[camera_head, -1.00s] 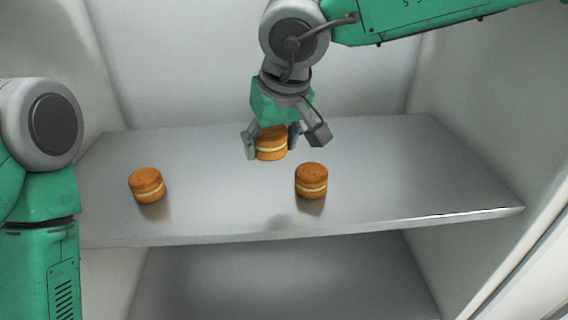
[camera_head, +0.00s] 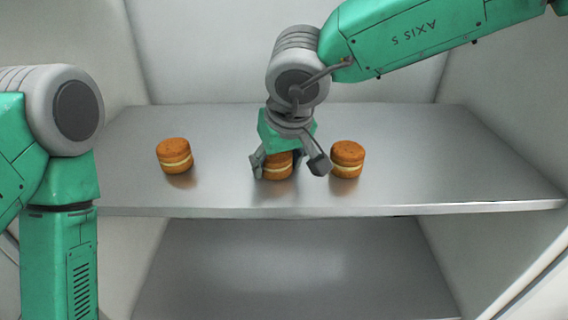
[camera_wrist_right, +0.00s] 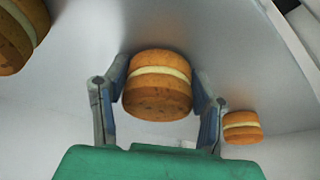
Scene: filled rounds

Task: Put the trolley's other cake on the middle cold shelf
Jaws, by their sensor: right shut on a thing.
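My right gripper (camera_head: 285,165) is shut on a round orange-brown cake (camera_head: 278,169) with a pale cream band. In the right wrist view this cake (camera_wrist_right: 158,86) is upright between the two fingers. It is at the grey metal shelf (camera_head: 230,198), between two like cakes. I cannot tell whether it touches the shelf. One shelf cake (camera_head: 174,156) stands to the left, well apart. The other shelf cake (camera_head: 347,159) stands to the right, close to the right finger. My left gripper is out of view; only its arm shows at the left.
White cabinet walls close in the shelf at the back and sides. A lower grey shelf (camera_head: 290,265) below is empty where it shows. The upper shelf is bare at its right end. The trolley is not in view.

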